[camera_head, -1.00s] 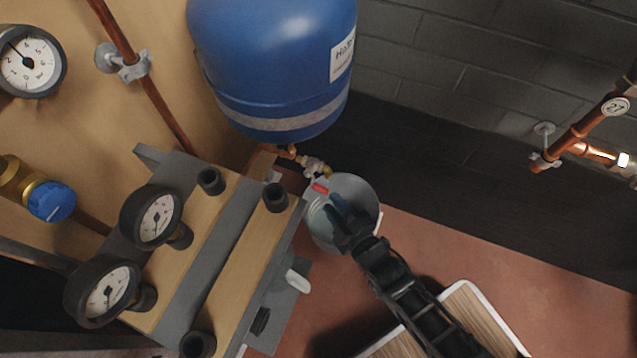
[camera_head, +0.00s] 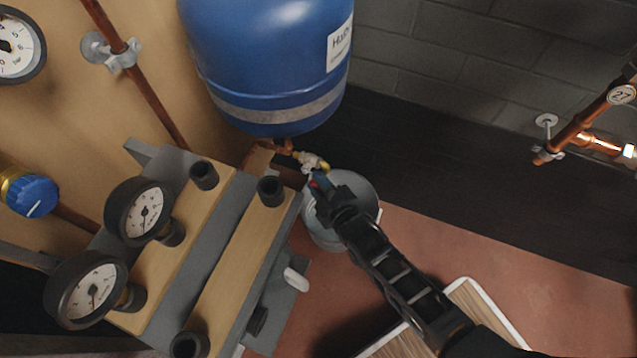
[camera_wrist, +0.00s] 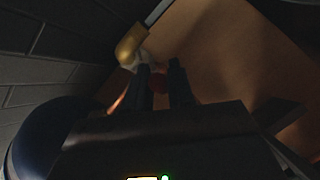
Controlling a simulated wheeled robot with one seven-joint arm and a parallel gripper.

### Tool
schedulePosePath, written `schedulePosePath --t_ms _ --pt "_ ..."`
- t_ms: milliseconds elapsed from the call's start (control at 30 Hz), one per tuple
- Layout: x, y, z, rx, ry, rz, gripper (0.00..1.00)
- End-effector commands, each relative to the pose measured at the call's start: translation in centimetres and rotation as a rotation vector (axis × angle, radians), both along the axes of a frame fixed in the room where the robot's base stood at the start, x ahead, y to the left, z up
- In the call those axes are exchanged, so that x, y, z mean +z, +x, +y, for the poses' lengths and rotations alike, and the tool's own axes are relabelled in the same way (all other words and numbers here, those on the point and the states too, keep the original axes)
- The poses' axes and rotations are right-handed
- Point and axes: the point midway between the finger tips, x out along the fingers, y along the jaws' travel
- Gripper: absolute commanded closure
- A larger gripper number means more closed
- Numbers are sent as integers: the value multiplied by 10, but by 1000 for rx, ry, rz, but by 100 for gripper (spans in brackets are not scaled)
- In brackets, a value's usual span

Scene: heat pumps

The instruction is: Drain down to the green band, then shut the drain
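The drain valve (camera_head: 312,162) is a small brass fitting under the blue vessel, with a red handle (camera_head: 314,184). My gripper (camera_head: 322,188) is at the handle and hides most of it. In the wrist view my gripper (camera_wrist: 160,72) has its two dark fingers apart, with the red handle (camera_wrist: 160,83) between them; firm contact cannot be made out. The brass outlet (camera_wrist: 131,46) lies just beyond the fingertips. A grey bucket (camera_head: 362,190) stands below the valve. A white-faced pressure gauge (camera_head: 14,48) is cut off at the upper left; no green band can be made out on it.
The blue vessel (camera_head: 270,65) hangs close above my gripper. The manifold block with two dark gauges (camera_head: 142,212) (camera_head: 88,290) stands close on the left. A wood-topped panel (camera_head: 470,310) lies on the red floor. Copper pipework (camera_head: 575,135) is at the right.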

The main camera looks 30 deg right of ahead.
Motion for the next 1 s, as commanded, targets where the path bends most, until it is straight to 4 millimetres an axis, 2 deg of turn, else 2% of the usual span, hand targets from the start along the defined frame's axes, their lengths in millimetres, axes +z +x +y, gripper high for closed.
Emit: schedulePosePath --t_ms 33,133,567,1000 --pt "0 0 0 0 0 0 91" --pt "0 0 0 0 0 0 100" --pt "-8 0 1 2 30 -43 100" --pt "-27 5 5 3 214 -295 100"
